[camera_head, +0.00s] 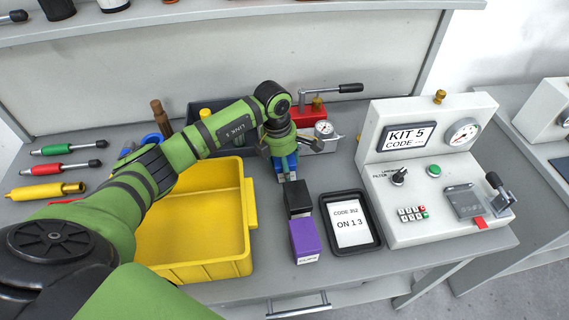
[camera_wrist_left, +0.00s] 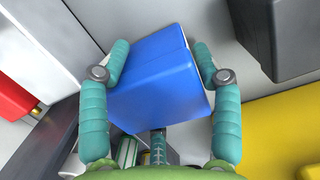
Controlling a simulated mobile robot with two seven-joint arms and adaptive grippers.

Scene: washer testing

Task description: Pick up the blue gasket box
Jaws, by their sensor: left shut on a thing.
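The blue gasket box (camera_wrist_left: 155,75) fills the middle of the left wrist view, between the two teal fingers of my left gripper (camera_wrist_left: 158,75). The fingers are shut on its sides. In the head view the blue box (camera_head: 284,168) shows below my left gripper (camera_head: 284,160), just behind the black box. From these views I cannot tell whether it still touches the table. My right gripper does not show in either view.
A black box (camera_head: 297,198) and a purple box (camera_head: 304,241) stand in front of the blue box. A yellow bin (camera_head: 247,204) is at the left, a tablet tray (camera_head: 374,240) at the right. The test unit (camera_head: 415,190) stands farther right. A red block (camera_head: 309,116) with a lever is behind.

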